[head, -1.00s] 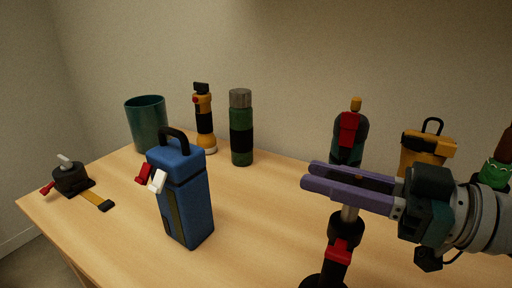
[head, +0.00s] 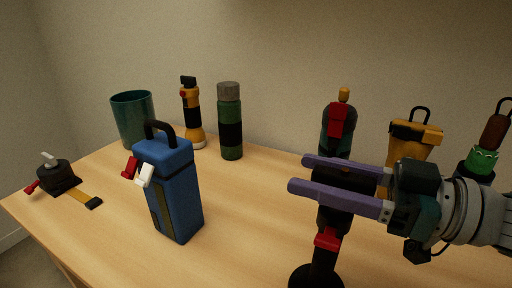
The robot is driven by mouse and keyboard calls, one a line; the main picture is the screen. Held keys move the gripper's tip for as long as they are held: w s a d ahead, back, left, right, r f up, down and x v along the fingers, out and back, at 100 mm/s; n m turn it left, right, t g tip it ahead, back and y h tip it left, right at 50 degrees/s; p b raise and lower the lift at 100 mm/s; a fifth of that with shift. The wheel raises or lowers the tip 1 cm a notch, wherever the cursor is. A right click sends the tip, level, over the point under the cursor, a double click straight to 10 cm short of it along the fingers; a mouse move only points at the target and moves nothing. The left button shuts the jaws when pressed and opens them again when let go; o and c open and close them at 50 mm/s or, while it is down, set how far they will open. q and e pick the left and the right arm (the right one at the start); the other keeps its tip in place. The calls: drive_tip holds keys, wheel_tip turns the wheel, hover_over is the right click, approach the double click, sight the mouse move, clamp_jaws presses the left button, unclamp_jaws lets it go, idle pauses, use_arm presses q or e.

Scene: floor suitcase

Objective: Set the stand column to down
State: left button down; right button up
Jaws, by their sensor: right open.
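The stand has a round black base (head: 316,277), a black column (head: 333,219) and a red clamp lever (head: 327,239). It stands upright at the front right of the table. My right gripper (head: 298,174) comes in from the right with its two purple fingers open and level. A black top part of the stand (head: 335,177) shows between the fingers, and the near finger covers part of it. I cannot tell whether the fingers touch it. No silver rod shows between the top part and the column. My left gripper is not in view.
A blue case (head: 176,190) with red and white levers stands at centre left. Behind are a teal cup (head: 134,120), a yellow flashlight (head: 192,115) and a green bottle (head: 230,122). A red-and-teal tool (head: 338,122) and a yellow container (head: 408,145) stand behind my gripper.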

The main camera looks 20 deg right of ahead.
sight(375, 191)
drive_tip(key=v, duration=0.9)
drive_tip(key=shift+s+d, duration=0.25)
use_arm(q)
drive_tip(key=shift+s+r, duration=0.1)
